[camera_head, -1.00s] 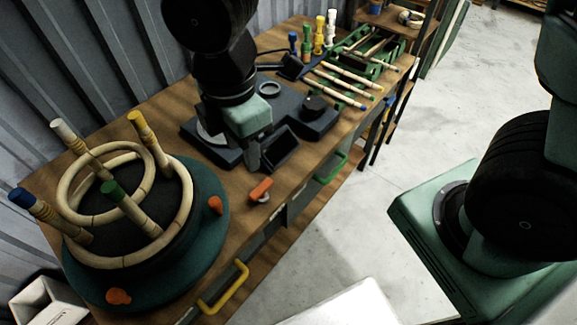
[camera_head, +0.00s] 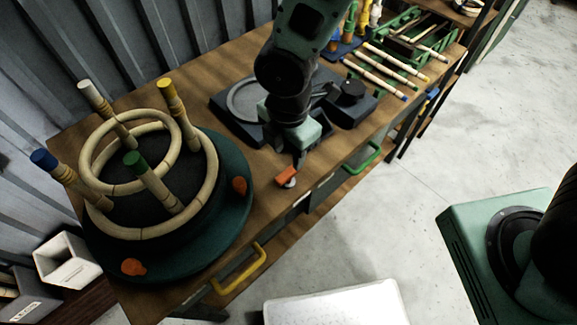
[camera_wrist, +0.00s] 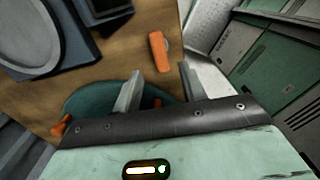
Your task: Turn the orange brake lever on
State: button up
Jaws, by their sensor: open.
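The orange brake lever (camera_head: 287,179) sits on a small pale mount near the front edge of the wooden workbench (camera_head: 262,205). In the wrist view the lever (camera_wrist: 158,52) lies just beyond my fingertips, roughly lined up with the gap between them. My gripper (camera_head: 298,160) is above the bench, right beside or over the lever in the head view. In the wrist view my gripper (camera_wrist: 160,82) has its two fingers apart with nothing between them. I cannot tell the exact height gap to the lever.
A teal turntable (camera_head: 240,215) with pegs, rattan rings and orange knobs stands at left. A dark machine (camera_head: 228,108) sits behind my gripper. Rattan sticks (camera_head: 385,70) lie at the back right. A yellow handle (camera_head: 240,272) and a green handle (camera_head: 362,158) project from the bench front.

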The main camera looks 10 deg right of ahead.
aim_at(288, 172)
notch_tip(288, 172, down, 7)
jog(key=shift+r, duration=0.15)
grip_shut()
